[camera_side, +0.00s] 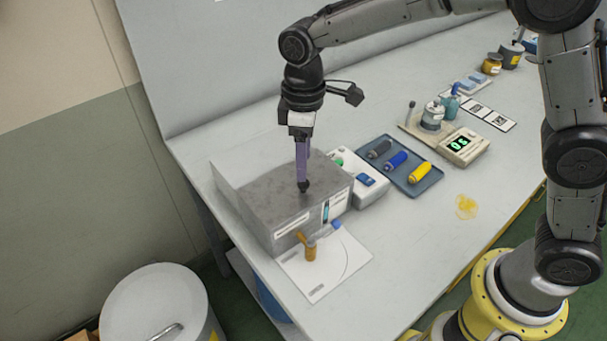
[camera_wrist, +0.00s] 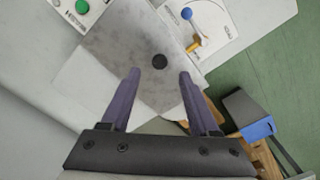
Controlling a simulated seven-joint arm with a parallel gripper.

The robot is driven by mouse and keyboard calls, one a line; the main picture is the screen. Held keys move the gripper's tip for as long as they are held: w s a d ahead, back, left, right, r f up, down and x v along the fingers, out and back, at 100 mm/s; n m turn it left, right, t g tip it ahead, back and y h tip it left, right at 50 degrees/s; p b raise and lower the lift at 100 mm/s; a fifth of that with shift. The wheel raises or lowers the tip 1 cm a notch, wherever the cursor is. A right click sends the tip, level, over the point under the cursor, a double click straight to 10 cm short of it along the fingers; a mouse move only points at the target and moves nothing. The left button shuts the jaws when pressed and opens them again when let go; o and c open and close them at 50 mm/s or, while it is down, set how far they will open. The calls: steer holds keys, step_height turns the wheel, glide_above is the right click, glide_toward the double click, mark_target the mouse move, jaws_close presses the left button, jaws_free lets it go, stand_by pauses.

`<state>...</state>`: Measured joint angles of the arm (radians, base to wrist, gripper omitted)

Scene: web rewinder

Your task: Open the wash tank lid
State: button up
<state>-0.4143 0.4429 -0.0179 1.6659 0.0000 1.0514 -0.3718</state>
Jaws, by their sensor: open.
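The wash tank appears to be the grey box (camera_side: 284,225) with labels on its front, at the left end of the bench. Its mottled grey lid (camera_side: 265,195) lies flat on top and also shows in the wrist view (camera_wrist: 125,45). A black round knob (camera_side: 304,187) stands on the lid and shows as a dark disc in the wrist view (camera_wrist: 160,61). My gripper (camera_side: 303,180) points down over the lid with its purple fingers at the knob. In the wrist view my gripper (camera_wrist: 159,74) is open, a finger either side of the knob; contact cannot be told.
A white sheet with an orange-and-blue-handled valve (camera_side: 310,247) lies before the box. A white control unit (camera_side: 365,188) and a blue tray (camera_side: 432,180) of coloured rollers stand to its right. A white drum (camera_side: 150,300) stands on the floor. The bench's front right is mostly clear.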

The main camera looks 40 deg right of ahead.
mark_target(296, 181)
steer(key=shift+f, duration=2.55)
jaws_close()
